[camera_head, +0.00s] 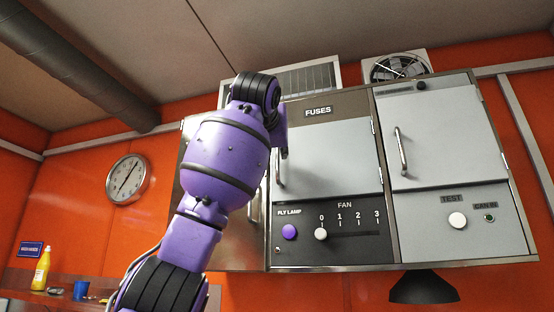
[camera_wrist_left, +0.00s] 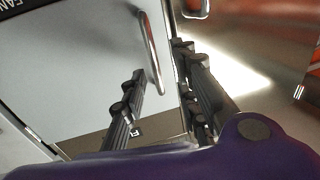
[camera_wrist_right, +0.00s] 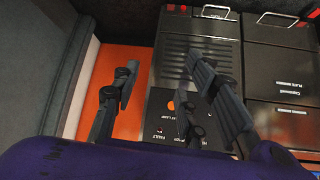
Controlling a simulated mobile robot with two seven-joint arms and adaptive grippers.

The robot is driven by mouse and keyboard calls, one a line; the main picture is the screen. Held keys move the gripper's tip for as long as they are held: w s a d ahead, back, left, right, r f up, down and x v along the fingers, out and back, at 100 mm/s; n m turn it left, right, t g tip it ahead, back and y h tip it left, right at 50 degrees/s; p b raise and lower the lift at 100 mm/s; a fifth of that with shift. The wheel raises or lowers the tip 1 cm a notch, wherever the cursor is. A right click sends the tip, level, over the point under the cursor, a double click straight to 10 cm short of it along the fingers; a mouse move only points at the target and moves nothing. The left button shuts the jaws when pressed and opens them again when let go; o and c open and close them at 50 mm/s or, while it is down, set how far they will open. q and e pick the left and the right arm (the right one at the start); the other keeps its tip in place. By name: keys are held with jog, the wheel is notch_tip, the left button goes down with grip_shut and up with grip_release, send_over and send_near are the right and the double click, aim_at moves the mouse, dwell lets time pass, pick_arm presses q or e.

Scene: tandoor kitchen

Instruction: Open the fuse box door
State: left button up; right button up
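The grey fuse box door (camera_head: 327,160) sits shut below the "FUSES" label (camera_head: 318,112) on the wall cabinet. Its upright metal handle (camera_head: 281,168) is at the door's left edge, partly beside my left arm. In the left wrist view, the door (camera_wrist_left: 85,75) and its curved handle (camera_wrist_left: 151,55) show close up. My left gripper (camera_wrist_left: 160,62) is open, with its fingers on either side of the handle's line; I cannot tell whether they touch it. The arm hides its fingers in the head view. My right gripper (camera_wrist_right: 162,62) is open and empty, away from the door.
A second grey door (camera_head: 440,135) with a handle is to the right. A knob panel (camera_head: 335,235) lies below the fuse door. A dark lamp shade (camera_head: 424,287) hangs under the cabinet. Dark units (camera_wrist_right: 200,45) face my right gripper.

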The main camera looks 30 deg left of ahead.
aim_at(278, 159)
pick_arm(q)
jog(key=x, duration=0.3)
jog(key=shift+w+d+f, duration=0.15)
jog(key=shift+w+f, duration=0.15)
jog(key=shift+w, duration=0.2)
jog(key=shift+w+a, duration=0.2)
jog(key=shift+w, duration=0.25)
jog(key=shift+s+r, duration=0.1)
jog(key=shift+s, duration=0.05)
jog(key=c, duration=0.6)
grip_shut()
pick_arm(e)
jog(key=shift+w+a+r, duration=0.1)
jog(key=shift+w+r, duration=0.1)
jog(key=shift+w, duration=0.25)
jog(key=shift+w+a+r, duration=0.1)
jog(key=shift+w+r, duration=0.05)
jog(key=shift+w, duration=0.25)
